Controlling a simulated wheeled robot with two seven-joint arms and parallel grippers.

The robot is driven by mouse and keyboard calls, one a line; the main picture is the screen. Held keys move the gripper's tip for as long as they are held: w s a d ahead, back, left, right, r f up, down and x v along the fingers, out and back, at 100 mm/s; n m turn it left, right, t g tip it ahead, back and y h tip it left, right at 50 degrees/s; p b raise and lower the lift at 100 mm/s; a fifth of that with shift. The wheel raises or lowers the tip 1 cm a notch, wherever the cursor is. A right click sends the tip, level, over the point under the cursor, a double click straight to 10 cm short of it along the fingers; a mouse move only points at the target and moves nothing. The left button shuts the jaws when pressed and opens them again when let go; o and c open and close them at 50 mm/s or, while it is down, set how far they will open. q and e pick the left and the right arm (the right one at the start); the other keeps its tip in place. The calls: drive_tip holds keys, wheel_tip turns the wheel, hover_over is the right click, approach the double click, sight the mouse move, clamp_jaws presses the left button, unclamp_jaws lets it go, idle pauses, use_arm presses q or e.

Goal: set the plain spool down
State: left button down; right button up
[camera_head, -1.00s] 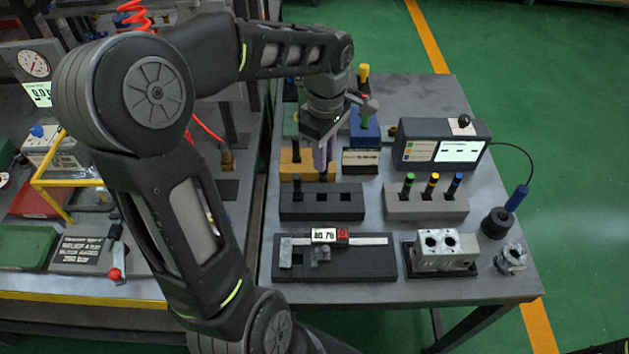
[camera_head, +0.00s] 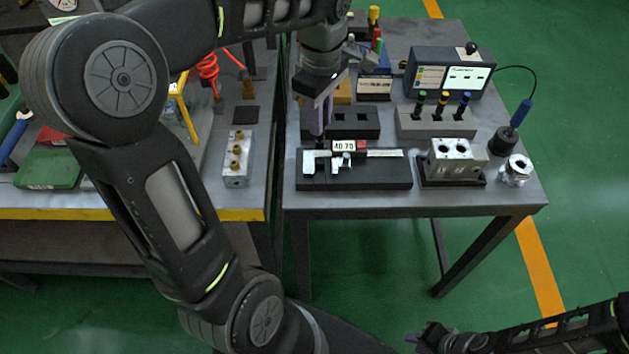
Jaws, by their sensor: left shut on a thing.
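My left gripper (camera_head: 319,127) points down at the left end of the black rack (camera_head: 368,134), its fingers shut on a dark piece, apparently the plain spool, that is mostly hidden. Two square slots of the rack show empty to the right of the fingers. I cannot tell whether the piece is inside the left slot or above it. A silver valve block (camera_head: 452,152) with two round bores sits on a dark base to the right. My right gripper (camera_head: 427,337) is at the bottom edge, far from the bench; its jaws are too small to read.
A caliper (camera_head: 385,153) lies on a black stand (camera_head: 390,180) in front of the rack. A grey rack (camera_head: 408,127) holds green-, yellow- and blue-topped spools. A display box (camera_head: 430,68) stands behind. A block with brass fittings (camera_head: 236,176) stands on the left table.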

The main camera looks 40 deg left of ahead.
sight(320, 140)
use_arm(q)
drive_tip(key=shift+f, duration=3.1)
drive_tip(key=shift+f+p, duration=0.35)
drive_tip(key=shift+f, duration=1.55)
drive_tip(key=shift+f, duration=0.1)
drive_tip(key=c, duration=1.3)
unclamp_jaws()
drive_tip(key=shift+c, duration=0.2)
wheel_tip(320, 140, up, 12)
drive_tip(key=shift+r, duration=0.15)
